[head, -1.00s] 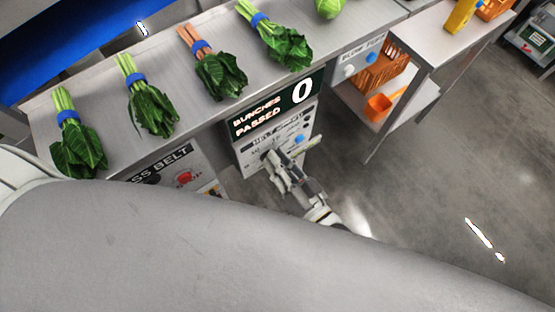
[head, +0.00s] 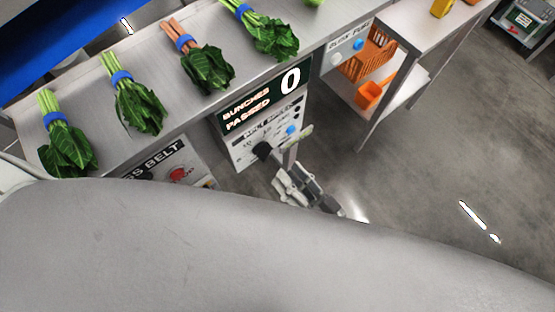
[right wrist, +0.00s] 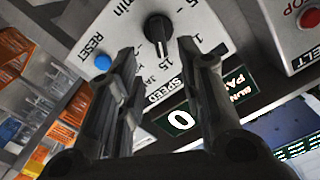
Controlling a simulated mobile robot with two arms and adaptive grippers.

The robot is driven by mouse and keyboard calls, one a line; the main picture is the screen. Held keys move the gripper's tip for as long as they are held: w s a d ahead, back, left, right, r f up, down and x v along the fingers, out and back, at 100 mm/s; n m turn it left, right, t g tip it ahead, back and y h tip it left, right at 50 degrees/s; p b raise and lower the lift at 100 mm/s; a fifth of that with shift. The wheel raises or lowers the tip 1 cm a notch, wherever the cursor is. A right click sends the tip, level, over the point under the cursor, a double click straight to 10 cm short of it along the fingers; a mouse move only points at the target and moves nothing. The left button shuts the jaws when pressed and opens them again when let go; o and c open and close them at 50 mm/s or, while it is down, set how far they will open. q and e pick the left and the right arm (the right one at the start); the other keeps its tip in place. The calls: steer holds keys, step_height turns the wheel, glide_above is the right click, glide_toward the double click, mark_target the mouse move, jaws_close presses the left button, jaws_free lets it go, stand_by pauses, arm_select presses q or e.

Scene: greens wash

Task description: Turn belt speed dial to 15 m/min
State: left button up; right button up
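The belt speed dial is a black knob (head: 262,150) on a light panel under the bunch counter. In the right wrist view the knob (right wrist: 158,28) sits ahead of the fingers, with a printed scale around it, a "15" on the near side and "SPEED" lettering. I cannot tell for sure which mark it points to. My right gripper (head: 289,162) is just in front of the panel, right of the knob in the head view. In the right wrist view its fingers (right wrist: 159,58) are spread, with nothing between them and apart from the knob. My left gripper is not in view.
A blue reset button (head: 291,130) is beside the dial, also in the right wrist view (right wrist: 103,62). A red stop button (head: 178,174) is on the panel to the left. The counter display (head: 290,82) reads 0. Several banded greens bunches lie on the belt above.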

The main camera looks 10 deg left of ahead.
steer(key=shift+v, duration=2.05)
